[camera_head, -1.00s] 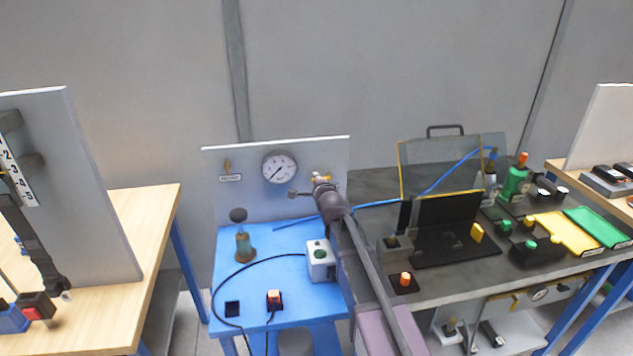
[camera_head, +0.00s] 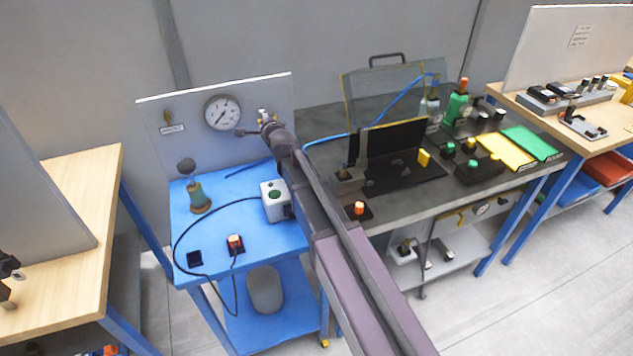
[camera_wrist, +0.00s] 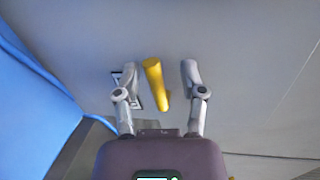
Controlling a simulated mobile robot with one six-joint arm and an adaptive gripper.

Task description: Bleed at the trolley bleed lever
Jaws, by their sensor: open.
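In the wrist view a yellow lever (camera_wrist: 156,84) stands out between my two open fingers, with clear space on both sides. The label plate shows partly behind the left finger there.
A dark bench (camera_head: 400,215) with an open case adjoins at right. A wooden table (camera_head: 60,270) stands at left.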

